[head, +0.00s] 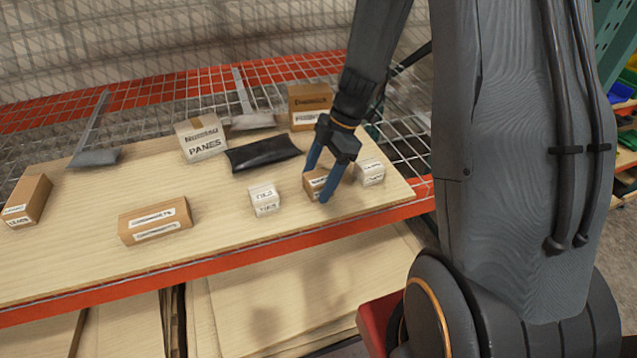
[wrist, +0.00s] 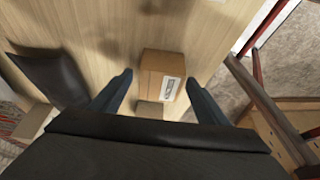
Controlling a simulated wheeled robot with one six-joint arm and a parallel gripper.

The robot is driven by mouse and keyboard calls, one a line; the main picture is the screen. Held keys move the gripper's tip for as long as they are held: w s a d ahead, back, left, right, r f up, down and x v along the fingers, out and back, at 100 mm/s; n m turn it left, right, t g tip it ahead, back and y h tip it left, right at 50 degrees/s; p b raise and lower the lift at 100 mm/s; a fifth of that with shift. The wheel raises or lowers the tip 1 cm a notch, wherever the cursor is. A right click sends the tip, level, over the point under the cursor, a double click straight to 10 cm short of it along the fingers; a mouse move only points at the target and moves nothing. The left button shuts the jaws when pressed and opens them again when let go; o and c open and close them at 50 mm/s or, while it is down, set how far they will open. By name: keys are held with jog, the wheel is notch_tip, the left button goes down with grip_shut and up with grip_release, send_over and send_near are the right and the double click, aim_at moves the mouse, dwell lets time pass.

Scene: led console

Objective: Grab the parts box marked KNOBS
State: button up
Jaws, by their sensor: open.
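My gripper (head: 318,181) is open above the table, its two blue fingers over a small brown box (head: 314,187) with a white label. The fingers partly hide this box, and I cannot read its label for certain as KNOBS. In the wrist view my open gripper (wrist: 159,76) has a brown box (wrist: 160,62) with a white label ahead, between the fingertips. A smaller box (wrist: 149,109) shows nearer, between the fingers. No contact with either box can be made out.
A white box (head: 371,172) stands close right of the gripper, and a white TIES box (head: 264,200) left. A black pouch (head: 262,153) lies behind. The shelf's orange front edge (head: 250,258) is near.

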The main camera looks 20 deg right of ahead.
jog(key=c, duration=1.2)
